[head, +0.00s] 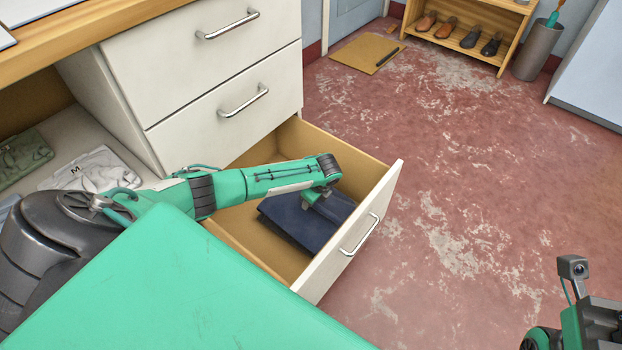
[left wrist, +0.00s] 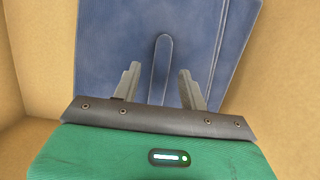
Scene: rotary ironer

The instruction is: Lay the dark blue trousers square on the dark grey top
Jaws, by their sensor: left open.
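The dark blue trousers (head: 305,222) lie folded flat in the open bottom drawer (head: 352,160). They also show in the left wrist view (left wrist: 115,45), with a raised narrow blue strip (left wrist: 162,62) standing between my fingers. My left gripper (left wrist: 160,88) is open, its two fingers one on each side of that strip. In the head view my left arm reaches down into the drawer over the trousers, and its fingertips are hidden there. Part of my right wrist (head: 598,322) shows at the lower right; its fingers cannot be made out. I see no dark grey top.
The white drawer front (head: 350,235) and wooden side walls surround my left gripper. Two shut drawers (head: 215,75) are above. Folded green (head: 22,155) and white (head: 85,168) garments lie on a shelf at left.

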